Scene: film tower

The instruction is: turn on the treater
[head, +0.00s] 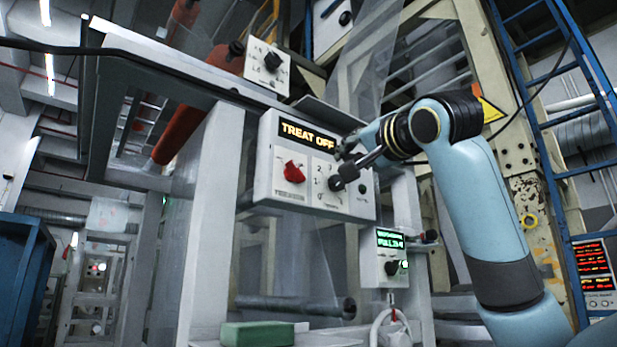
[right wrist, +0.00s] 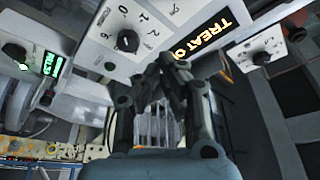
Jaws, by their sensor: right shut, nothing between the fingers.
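The treater panel (head: 262,190) is a white box on the machine frame. Its display (head: 307,135) reads TREAT OFF in lit yellow letters. A red knob (head: 293,172) sits at its lower left. A numbered dial with a black knob (head: 336,183) sits to the right of it. My right gripper (head: 350,165) is shut and empty, in front of the panel's right part, close to the dial. In the right wrist view, the gripper (right wrist: 168,62) points at the panel below the display (right wrist: 214,34), with the black dial knob (right wrist: 127,41) to its left. The red knob is hidden there. My left gripper is out of view.
A smaller box with a green display (head: 390,240) hangs below the panel's right side. Another knob box (head: 267,66) stands above the panel. A green block (head: 257,334) lies at the bottom. A blue ladder frame (head: 560,120) stands at the right.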

